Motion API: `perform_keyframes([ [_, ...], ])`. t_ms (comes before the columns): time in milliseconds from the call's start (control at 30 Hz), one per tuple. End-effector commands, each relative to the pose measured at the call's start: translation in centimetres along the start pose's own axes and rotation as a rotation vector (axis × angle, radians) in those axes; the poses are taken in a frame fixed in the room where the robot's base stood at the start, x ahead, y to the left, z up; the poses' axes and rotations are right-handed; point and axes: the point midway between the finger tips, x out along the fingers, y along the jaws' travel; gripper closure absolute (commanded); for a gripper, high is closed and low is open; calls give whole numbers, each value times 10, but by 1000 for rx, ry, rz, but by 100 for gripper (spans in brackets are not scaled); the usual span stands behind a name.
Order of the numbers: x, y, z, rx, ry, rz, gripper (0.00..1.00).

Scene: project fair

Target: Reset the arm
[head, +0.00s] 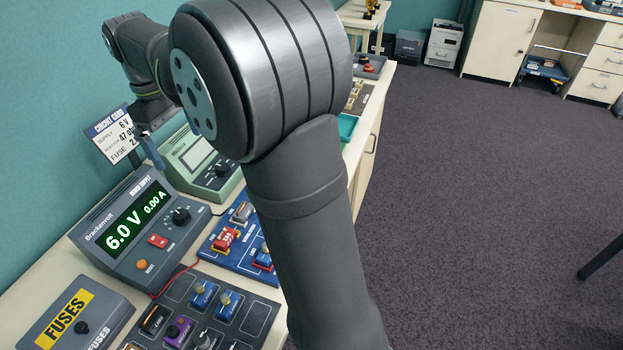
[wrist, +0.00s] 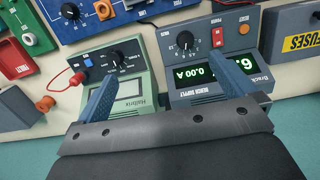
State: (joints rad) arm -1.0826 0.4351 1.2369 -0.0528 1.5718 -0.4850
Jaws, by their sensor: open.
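My gripper (wrist: 163,82) is open in the wrist view, its two blue fingers spread apart with nothing between them. One finger overlaps the green meter (wrist: 126,74) and the other overlaps the grey power supply (wrist: 185,55); contact cannot be told. In the head view my dark grey arm fills the middle. It bends back toward the wall, and a blue finger shows beside the circuit card sign (head: 113,135). The rest of the gripper is mostly hidden there.
The power supply (head: 138,228) reads 6.0 V and 0.00 A. The green meter (head: 190,160), a blue board (head: 222,262), a dark parts tray (head: 255,318) and a fuses box (head: 75,315) crowd the bench. The carpeted floor at right is mostly clear.

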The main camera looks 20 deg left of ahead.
Motion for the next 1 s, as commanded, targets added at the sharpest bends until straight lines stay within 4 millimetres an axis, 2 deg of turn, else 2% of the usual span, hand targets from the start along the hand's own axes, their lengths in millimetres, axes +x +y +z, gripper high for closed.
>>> perform_keyframes([
  [33,-2,27,18,12,2,0,0],
  [200,-5,99,78,13,1,1,0],
  [300,-6,133,116,12,0,1,0],
  [400,-7,157,149,9,-3,2,0],
  [533,-8,176,177,5,-5,2,0],
  [733,0,183,190,-1,-9,-1,0],
  [867,21,182,190,-1,-9,-2,0],
  [1000,50,182,190,-1,-10,-2,0],
])
